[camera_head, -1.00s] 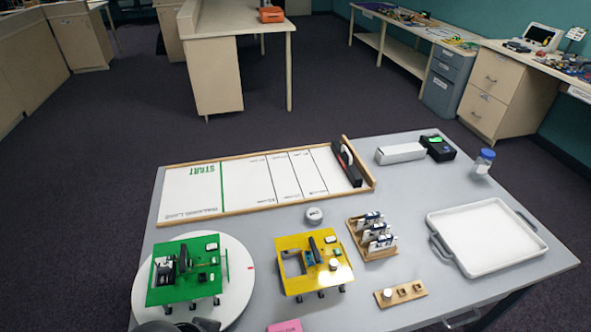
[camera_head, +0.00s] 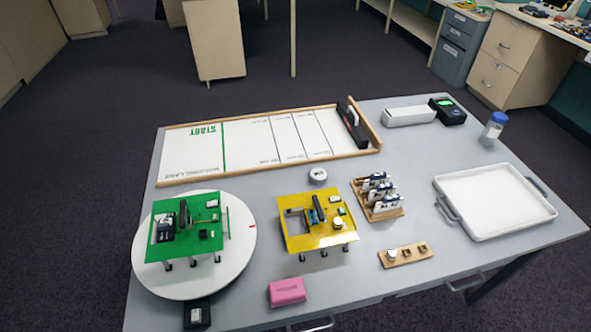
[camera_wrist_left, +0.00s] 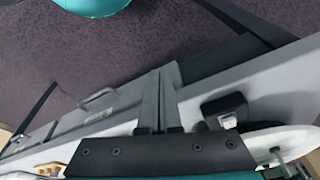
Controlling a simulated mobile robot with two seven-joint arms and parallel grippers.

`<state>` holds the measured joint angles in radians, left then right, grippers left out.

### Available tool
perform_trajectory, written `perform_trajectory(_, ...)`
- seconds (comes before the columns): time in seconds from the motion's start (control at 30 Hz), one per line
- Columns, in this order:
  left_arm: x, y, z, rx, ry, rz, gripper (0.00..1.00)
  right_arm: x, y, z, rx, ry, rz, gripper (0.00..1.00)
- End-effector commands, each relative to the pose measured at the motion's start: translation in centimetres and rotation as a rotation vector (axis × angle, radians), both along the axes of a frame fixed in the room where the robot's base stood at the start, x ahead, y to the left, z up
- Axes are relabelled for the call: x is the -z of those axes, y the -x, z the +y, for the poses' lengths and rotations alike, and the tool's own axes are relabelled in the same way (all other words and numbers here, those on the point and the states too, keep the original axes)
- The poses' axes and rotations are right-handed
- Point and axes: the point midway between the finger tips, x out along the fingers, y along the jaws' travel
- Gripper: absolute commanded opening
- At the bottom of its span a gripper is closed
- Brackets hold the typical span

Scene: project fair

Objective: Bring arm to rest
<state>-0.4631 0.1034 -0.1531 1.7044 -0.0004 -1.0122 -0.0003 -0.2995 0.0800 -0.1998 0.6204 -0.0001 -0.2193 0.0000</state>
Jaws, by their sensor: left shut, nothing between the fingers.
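My left gripper (camera_wrist_left: 162,82) shows in the left wrist view, with its two dark fingers together and nothing between them. The fingers appear over the near edge of the grey table (camera_wrist_left: 270,90), apart from the things on it. The table (camera_head: 345,283) also shows in the head view, where neither of my grippers is seen. My right gripper is in no view.
A black box (camera_head: 197,312) and pink block (camera_head: 287,291) lie near the front edge. Behind them stand a green cart (camera_head: 185,247) on a white disc (camera_head: 235,265) and a yellow cart (camera_head: 318,237). A white tray (camera_head: 495,202) is at right.

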Motion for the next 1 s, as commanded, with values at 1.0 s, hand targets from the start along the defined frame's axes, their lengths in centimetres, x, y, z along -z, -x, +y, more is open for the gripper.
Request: perform_trajectory(1.0,23.2,16.7,2.9,0.029,-0.017,0.127,0.00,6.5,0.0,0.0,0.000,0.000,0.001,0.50)
